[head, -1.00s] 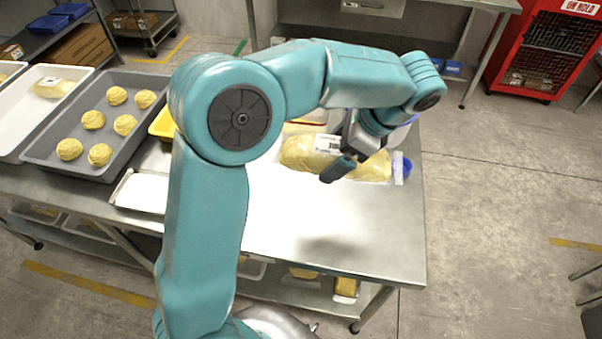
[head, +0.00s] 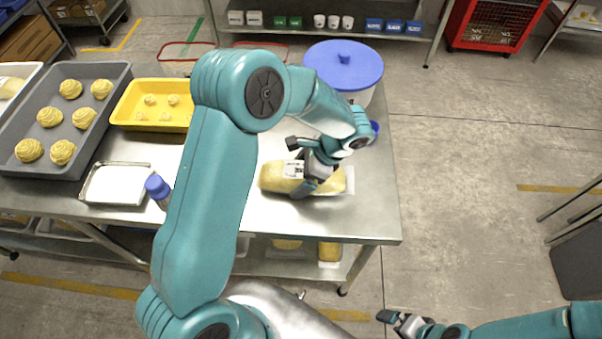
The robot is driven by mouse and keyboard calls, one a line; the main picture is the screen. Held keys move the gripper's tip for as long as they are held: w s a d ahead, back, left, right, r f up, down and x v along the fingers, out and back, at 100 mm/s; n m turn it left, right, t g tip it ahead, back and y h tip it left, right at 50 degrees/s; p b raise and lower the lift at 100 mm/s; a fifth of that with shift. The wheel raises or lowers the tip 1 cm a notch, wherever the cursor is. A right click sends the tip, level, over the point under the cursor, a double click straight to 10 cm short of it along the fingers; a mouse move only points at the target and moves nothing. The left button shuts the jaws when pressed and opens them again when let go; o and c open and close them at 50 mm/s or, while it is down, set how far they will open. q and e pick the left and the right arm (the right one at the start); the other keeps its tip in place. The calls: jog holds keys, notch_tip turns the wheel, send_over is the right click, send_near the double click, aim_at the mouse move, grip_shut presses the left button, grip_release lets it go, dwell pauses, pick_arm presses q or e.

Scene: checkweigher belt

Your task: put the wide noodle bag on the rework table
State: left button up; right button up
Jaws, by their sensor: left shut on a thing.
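The wide noodle bag (head: 274,177) is a long clear bag of yellow noodles with a white label, lying across the right part of the steel table (head: 290,217). My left gripper (head: 304,184) comes down over its middle and is shut on it, hiding part of the bag. I cannot tell whether the bag still touches the steel. My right gripper (head: 400,319) is low at the bottom right, away from the table, and looks empty; its jaw gap is unclear. I cannot tell which surface is the rework table.
A blue-lidded tub (head: 343,66) stands behind the bag. A yellow tray (head: 150,104), a grey tray of noodle nests (head: 88,140), a small metal tray (head: 116,185) and a blue-capped bottle (head: 158,190) lie left. A red cage (head: 490,25) stands behind.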

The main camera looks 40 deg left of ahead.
pick_arm(q)
jog(key=shift+f, duration=0.35)
jog(key=o, duration=1.1)
jog(key=shift+r, duration=0.15)
jog(key=b+v, duration=0.1)
jog(key=v, duration=1.1)
jog(key=shift+a, duration=0.1)
